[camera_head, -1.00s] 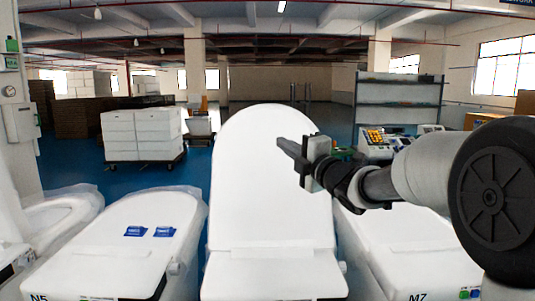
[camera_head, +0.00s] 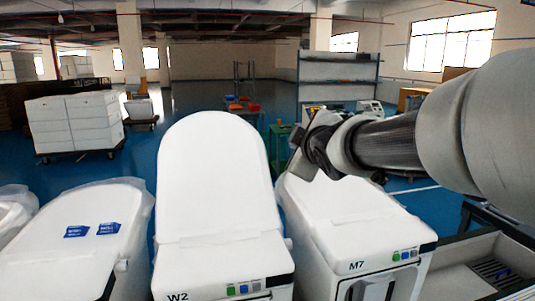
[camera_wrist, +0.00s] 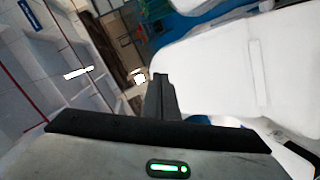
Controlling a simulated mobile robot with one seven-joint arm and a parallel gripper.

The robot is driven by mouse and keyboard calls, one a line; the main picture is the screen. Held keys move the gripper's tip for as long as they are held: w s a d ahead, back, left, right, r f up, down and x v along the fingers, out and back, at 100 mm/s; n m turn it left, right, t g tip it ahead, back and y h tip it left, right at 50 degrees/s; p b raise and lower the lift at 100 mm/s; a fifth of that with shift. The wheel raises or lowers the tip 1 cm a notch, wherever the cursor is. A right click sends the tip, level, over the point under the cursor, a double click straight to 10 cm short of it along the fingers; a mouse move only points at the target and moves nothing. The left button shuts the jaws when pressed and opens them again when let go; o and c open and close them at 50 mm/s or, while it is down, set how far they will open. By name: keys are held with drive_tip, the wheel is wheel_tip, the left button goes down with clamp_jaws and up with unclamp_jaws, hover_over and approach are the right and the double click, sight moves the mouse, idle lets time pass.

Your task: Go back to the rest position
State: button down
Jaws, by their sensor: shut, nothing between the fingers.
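My gripper (camera_wrist: 160,82) shows in the wrist view with its dark fingers together and nothing between them. In the head view my gripper (camera_head: 306,150) is in front of and above the right toilet, partly hidden by my own wrist. The middle toilet (camera_head: 215,180), marked W2, has its white lid raised. The right toilet (camera_head: 345,220), marked M7, is shut. In the wrist view a large white toilet surface (camera_wrist: 235,65) lies to the right of the fingers, apart from them.
A wrapped toilet with two blue labels (camera_head: 80,235) stands at the left. A cart of white boxes (camera_head: 75,125) and a grey shelf rack (camera_head: 338,75) stand behind. An open grey bin (camera_head: 470,270) is at the lower right.

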drive_tip(key=s+d+f+m+g+h+p, duration=0.1)
drive_tip(key=s+d+f+m+g+h, duration=0.1)
drive_tip(key=s+d+m, duration=0.35)
drive_tip(key=s+d+f+m+g+h+p, duration=0.1)
drive_tip(key=s+d+f+m+g, duration=0.15)
drive_tip(key=s, duration=0.55)
drive_tip(key=s+f+m+g, duration=0.2)
drive_tip(key=s+f+m, duration=0.1)
drive_tip(key=s, duration=0.5)
drive_tip(key=s+f+m+g+p, duration=0.1)
drive_tip(key=s+f+m+g, duration=0.1)
drive_tip(key=s+f, duration=0.3)
drive_tip(key=s, duration=0.4)
drive_tip(key=shift+s+d+m+y, duration=0.25)
drive_tip(key=shift+s+m+y, duration=0.05)
drive_tip(key=shift+m, duration=0.1)
drive_tip(key=shift+g, duration=0.25)
